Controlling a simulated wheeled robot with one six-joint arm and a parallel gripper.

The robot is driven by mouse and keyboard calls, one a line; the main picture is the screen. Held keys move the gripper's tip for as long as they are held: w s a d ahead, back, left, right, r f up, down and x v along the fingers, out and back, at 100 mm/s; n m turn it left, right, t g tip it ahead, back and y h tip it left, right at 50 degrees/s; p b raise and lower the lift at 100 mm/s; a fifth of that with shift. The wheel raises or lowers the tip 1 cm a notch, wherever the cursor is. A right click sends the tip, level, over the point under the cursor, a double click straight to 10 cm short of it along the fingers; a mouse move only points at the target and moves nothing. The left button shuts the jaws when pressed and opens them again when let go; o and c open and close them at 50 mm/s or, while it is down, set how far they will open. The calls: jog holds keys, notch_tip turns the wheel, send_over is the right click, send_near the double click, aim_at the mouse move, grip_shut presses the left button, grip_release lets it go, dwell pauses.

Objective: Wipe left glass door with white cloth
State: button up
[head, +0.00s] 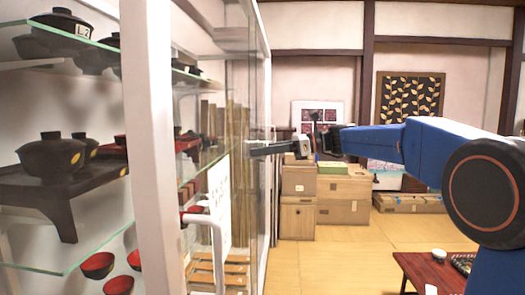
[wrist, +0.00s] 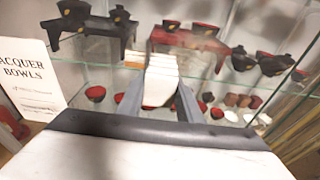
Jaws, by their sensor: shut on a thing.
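My gripper (head: 258,149) reaches left to the glass door (head: 240,95) of a white-framed display cabinet, seen at a steep angle in the head view. In the wrist view, my gripper (wrist: 158,104) has its two grey fingers shut on the white cloth (wrist: 160,82), which sticks out ahead of the fingertips. The cloth is at or very close to the glass; I cannot tell if it touches. In the head view I cannot make out the cloth clearly. Shelves of lacquer bowls show through the glass in the wrist view.
A white cabinet post (head: 155,150) and a white handle (head: 220,245) stand at the left. A lacquer bowls sign (wrist: 32,68) is left in the wrist view. Cardboard boxes (head: 343,190) stand behind. A low red table (head: 430,270) is at lower right. Tatami floor between is clear.

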jog(key=shift+s+a, duration=0.1)
jog(key=shift+s, duration=1.05)
jog(key=shift+r, duration=1)
jog(key=shift+w+d, duration=0.2)
jog(key=shift+w, duration=1.5)
jog(key=shift+w+r, duration=0.3)
jog(key=shift+w, duration=1.4)
jog(key=shift+w+r, duration=0.25)
jog(key=shift+w, duration=1.4)
jog(key=shift+w+r, duration=0.3)
jog(key=shift+w, duration=1.4)
jog(key=shift+s+d, duration=0.1)
jog(key=shift+s, duration=1.65)
jog(key=shift+s, duration=0.1)
jog(key=shift+s+a, duration=0.15)
jog(key=shift+s, duration=2.35)
jog(key=shift+s+a, duration=0.15)
jog(key=shift+s, duration=2.3)
